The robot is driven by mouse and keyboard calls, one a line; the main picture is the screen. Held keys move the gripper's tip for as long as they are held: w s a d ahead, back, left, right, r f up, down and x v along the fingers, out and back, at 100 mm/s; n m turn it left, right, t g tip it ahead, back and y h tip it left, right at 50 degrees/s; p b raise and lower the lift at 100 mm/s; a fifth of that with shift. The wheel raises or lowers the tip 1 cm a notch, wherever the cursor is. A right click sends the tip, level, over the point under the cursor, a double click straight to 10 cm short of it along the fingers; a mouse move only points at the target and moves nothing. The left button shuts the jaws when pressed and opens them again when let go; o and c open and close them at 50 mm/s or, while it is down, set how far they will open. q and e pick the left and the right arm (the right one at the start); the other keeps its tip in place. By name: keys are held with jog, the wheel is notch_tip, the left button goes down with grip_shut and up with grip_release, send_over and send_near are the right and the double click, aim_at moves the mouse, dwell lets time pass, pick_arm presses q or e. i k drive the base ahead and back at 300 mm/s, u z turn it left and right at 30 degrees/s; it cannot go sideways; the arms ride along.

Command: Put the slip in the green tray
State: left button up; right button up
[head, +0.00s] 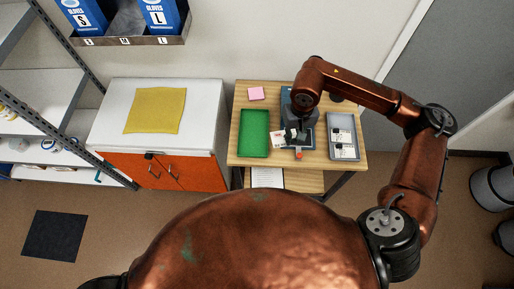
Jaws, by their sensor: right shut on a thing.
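The green tray (254,153) lies on the left part of the wooden bench and looks empty. My right gripper (291,134) is over the bench, just right of the green tray, pointing down. It is shut on a small white slip (277,141), which sticks out on its left side, close to the tray's right wall. The gripper's fingers are small and partly hidden by my wrist. My left gripper is not in view.
A grey tray (330,123) with white cards or labels is at the bench's right. A dark device stands under my right wrist. A pink note (256,93) lies at the back. A white cabinet (105,110) with a yellow cloth (155,110) stands left.

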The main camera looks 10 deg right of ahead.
aim_at(254, 133)
jog(key=k, duration=0.85)
jog(key=u, duration=0.6)
jog(key=i, duration=1.6)
jog(key=z, duration=0.6)
